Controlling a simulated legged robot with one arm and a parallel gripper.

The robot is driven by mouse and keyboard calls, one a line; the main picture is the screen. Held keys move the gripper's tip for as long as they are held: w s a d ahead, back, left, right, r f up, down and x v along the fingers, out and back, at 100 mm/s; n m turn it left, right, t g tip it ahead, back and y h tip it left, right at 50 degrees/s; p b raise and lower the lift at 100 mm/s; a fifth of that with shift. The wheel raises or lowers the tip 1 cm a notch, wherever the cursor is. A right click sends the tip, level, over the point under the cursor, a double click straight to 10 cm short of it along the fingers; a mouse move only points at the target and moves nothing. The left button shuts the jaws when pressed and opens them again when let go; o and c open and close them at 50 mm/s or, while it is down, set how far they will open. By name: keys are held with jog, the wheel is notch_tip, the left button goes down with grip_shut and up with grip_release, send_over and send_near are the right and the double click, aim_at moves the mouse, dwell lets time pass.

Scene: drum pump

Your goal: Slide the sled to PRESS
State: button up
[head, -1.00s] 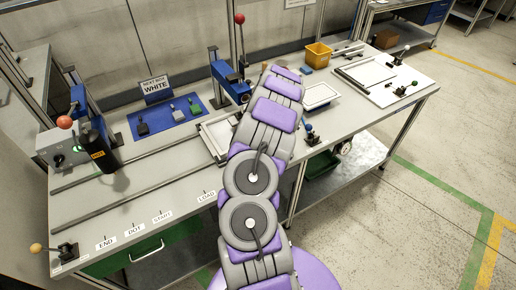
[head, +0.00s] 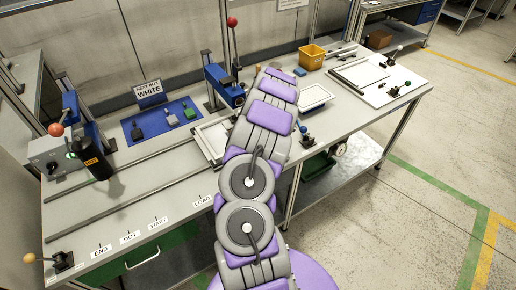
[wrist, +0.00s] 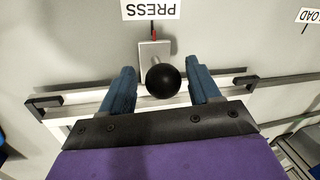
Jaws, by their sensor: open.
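In the wrist view, the sled's black ball knob (wrist: 163,80) stands between the two blue fingers of my gripper (wrist: 160,70). The fingers are open, with a visible gap on each side of the knob. The knob sits by a pale plate with a red pointer (wrist: 153,36) that points at the upside-down PRESS label (wrist: 151,9). In the head view, the white-framed sled (head: 211,140) lies on the bench rails, partly hidden by my arm. My gripper and the PRESS label are hidden there.
The LOAD label (head: 202,201) and the START label (head: 158,223) line the bench's front edge. A blue press (head: 224,85) stands behind the sled. A black HOT cylinder (head: 96,155) is at the left. The rails (head: 125,195) left of the sled are clear.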

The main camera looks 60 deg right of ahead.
jog(key=s+d+r+p, duration=0.1)
jog(key=d+r+p, duration=0.1)
jog(key=r, duration=1.4)
jog(key=shift+d+r, duration=0.4)
jog(key=shift+d, duration=0.3)
